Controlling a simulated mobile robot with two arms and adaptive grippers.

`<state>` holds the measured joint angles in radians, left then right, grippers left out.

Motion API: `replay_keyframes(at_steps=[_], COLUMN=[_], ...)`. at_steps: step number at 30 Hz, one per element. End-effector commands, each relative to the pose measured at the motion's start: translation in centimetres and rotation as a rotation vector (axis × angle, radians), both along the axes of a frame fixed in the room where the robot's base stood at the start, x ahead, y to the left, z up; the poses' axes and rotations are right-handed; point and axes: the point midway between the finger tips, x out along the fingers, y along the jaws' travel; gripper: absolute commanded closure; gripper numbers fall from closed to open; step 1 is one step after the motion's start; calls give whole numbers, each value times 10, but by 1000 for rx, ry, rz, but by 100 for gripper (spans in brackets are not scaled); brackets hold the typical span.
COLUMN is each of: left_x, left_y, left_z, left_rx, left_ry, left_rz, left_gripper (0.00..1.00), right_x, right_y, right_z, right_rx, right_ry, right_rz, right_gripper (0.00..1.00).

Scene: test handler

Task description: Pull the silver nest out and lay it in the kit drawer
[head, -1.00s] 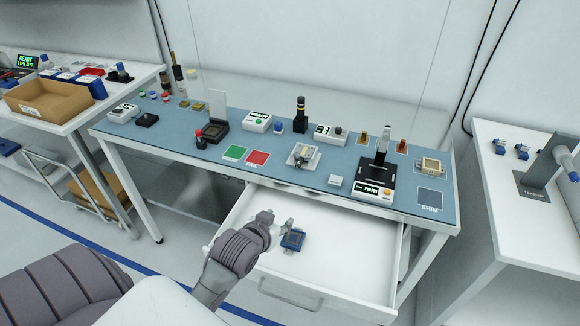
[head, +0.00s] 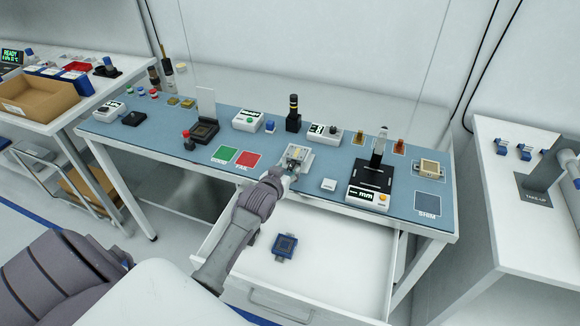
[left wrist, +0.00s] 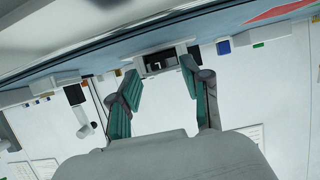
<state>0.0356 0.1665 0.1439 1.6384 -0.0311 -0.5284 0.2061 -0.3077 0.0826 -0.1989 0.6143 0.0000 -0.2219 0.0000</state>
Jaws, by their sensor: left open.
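A pale silver fixture block (head: 299,157) stands near the front edge of the blue bench top, with a small light piece in its middle. I cannot tell for sure which part of it is the silver nest. My left gripper (head: 289,170) is at the front of this block, partly hiding it. In the left wrist view the two green-padded fingers (left wrist: 162,70) are spread, with the grey block and its dark opening (left wrist: 158,62) beyond and between the tips. The kit drawer (head: 335,262) is pulled open below. A blue nest (head: 285,245) lies in it. My right gripper is not visible.
Green and red mats (head: 236,157) lie left of the block. A small white box (head: 328,185) and a black-topped device (head: 370,185) stand to its right. A tan part (head: 429,168) sits farther right. The drawer's right side is clear.

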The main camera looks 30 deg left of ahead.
Motion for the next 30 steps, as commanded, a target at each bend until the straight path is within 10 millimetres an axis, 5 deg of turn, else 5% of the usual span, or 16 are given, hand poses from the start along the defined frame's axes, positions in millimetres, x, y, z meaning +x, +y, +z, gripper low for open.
replay_keyframes(at_steps=[5, 18, 27, 30], left_x=[21, 29, 29, 29], left_y=[5, 7, 7, 7], left_z=[-9, -13, -13, -13], left_rx=[0, 0, 0, 0], left_ry=[0, 0, 0, 0], left_rz=[0, 0, 0, 0], left_gripper=[52, 52, 100, 100], right_x=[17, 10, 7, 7], right_y=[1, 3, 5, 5], right_z=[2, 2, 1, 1], right_rx=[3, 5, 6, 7], right_ry=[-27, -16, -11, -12], right_rz=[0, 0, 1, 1], right_gripper=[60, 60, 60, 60])
